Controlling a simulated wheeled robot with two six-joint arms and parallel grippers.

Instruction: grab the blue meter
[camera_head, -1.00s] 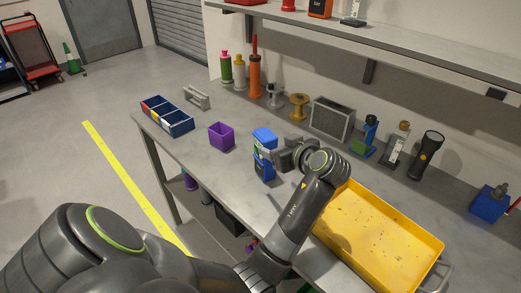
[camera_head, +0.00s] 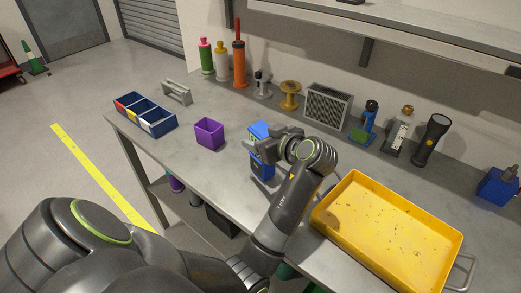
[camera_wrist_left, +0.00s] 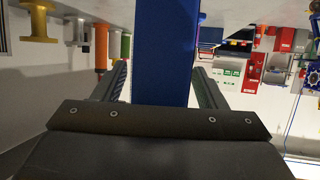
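The blue meter (camera_head: 262,168) stands on the workbench, right of the purple bin. My left gripper (camera_head: 262,146) is at it from the right and hides part of its middle. In the left wrist view the meter (camera_wrist_left: 165,50) is a tall blue block between the two fingers of my left gripper (camera_wrist_left: 162,85). A narrow gap shows between the left-hand finger and the meter; contact on the right-hand side cannot be told. The fingers look open around it. My right gripper is in neither view.
A purple bin (camera_head: 209,134) and a blue divided box (camera_head: 146,116) lie to the left. A yellow tray (camera_head: 388,236) is close on the right. A grey speaker-like box (camera_head: 326,104), a yellow spool (camera_head: 290,95) and a black flashlight (camera_head: 431,140) stand along the back.

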